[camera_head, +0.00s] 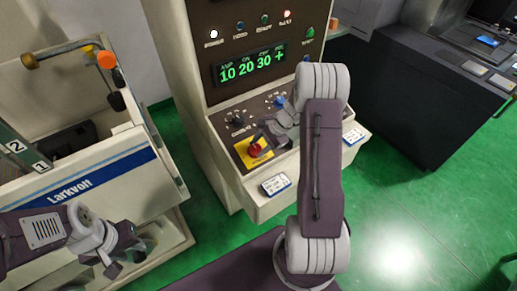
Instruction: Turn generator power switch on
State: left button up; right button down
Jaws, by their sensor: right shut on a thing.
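The generator (197,75) is a tall cream cabinet with a dark upper panel and a sloping control panel. A red rotary switch (255,150) sits on a yellow plate (240,149) at the left of the sloping panel. My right gripper (264,139) reaches down to this plate and is shut at the red switch; its wrist and arm hide part of the panel and the exact contact. My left gripper (122,258) is at the lower left, away from the generator, by the Larkvolt machine; its jaw opening is unclear.
A green display (250,66) reads 10 20 30 + below several small lamps. A black knob (237,118) and a blue knob (280,100) are above the switch. The Larkvolt machine (108,177) stands left. A dark bench (407,95) stands right. Green floor is clear at the lower right.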

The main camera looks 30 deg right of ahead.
jog(key=shift+w+r+m+t+b, duration=0.15)
jog(key=shift+m+t+b, duration=0.15)
jog(key=shift+m, duration=0.2)
jog(key=shift+r, duration=0.1)
jog(key=c, duration=1)
grip_release()
jog(key=shift+o, duration=0.7)
jog(key=shift+s+a, duration=0.1)
jog(key=shift+s, duration=0.1)
jog(key=b+v, duration=0.1)
jog(key=v, duration=0.8)
